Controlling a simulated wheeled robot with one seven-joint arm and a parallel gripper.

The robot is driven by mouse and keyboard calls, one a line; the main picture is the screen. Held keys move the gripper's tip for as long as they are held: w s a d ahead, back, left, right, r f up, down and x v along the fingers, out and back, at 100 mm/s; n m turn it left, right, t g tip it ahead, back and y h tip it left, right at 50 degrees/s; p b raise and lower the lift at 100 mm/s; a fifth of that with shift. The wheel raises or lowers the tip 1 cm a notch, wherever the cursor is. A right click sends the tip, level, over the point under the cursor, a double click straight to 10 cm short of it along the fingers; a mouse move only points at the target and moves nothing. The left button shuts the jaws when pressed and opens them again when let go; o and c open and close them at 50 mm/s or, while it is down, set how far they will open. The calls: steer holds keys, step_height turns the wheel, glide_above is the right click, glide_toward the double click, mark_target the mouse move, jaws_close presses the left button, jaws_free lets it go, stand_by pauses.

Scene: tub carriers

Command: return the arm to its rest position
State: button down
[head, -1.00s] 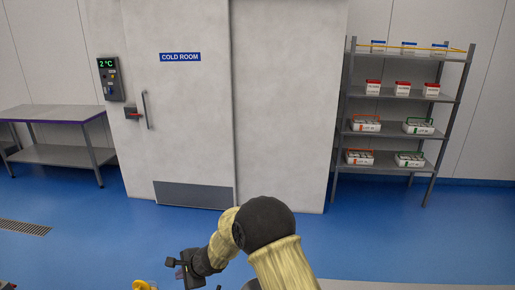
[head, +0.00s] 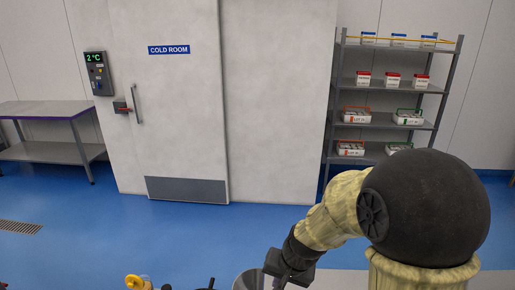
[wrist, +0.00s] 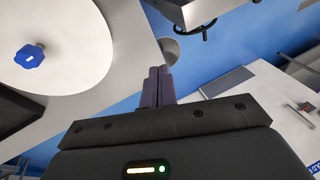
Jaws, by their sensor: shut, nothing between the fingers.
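My arm stands in the lower right of the head view, its black joint large and near. My wrist (head: 292,262) hangs low at the bottom edge there, and the fingertips are out of sight. In the wrist view my gripper (wrist: 157,82) shows two dark fingers pressed together with nothing between them. The fingers appear clear of everything around them.
In the wrist view, a white round surface with a blue knob (wrist: 30,56) lies left and a black handwheel (wrist: 207,29) above. In the head view, a cold room door (head: 170,110), a shelf rack (head: 375,125) with tub carriers and a table (head: 45,109) stand beyond open blue floor.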

steer(key=s+d+r+n+h, duration=0.1)
steer(key=s+d+n+h, duration=0.1)
steer(key=s+d, duration=0.6)
steer(key=shift+s+d+r+n, duration=0.3)
steer(key=shift+d+n, duration=0.1)
steer(key=shift+d, duration=0.5)
steer(key=shift+w, duration=0.25)
